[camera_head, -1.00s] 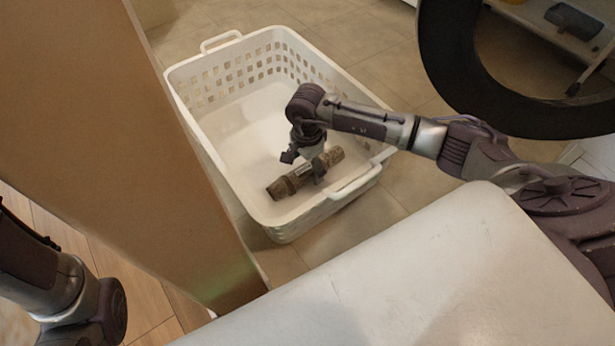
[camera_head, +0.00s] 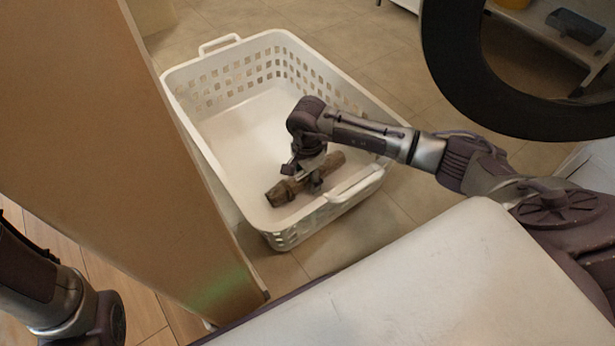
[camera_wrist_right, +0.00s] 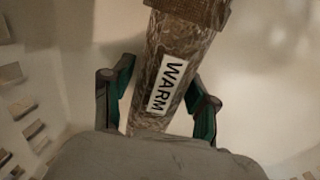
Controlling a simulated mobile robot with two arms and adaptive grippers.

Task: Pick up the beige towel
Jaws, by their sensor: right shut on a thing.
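A rolled brown-beige towel (camera_head: 283,192) is in the white basket (camera_head: 177,88), near its front right corner. In the right wrist view the towel (camera_wrist_right: 184,42) has a mottled surface, a darker band at its upper end and a white label reading WARM. My right gripper (camera_head: 302,176) is inside the basket, pointing down and shut on the towel. Its two fingers (camera_wrist_right: 160,74) stand on either side of the roll in the wrist view. The roll's lower end is hidden by the gripper body there. Of my left arm only a part shows at the lower left; its gripper is out of view.
The basket has perforated walls and handles, and its floor is bare behind the towel. A tall brown panel (camera_head: 160,150) stands left of the basket. A large black ring (camera_head: 455,100) and a shelf with a blue item (camera_head: 575,25) are at the upper right.

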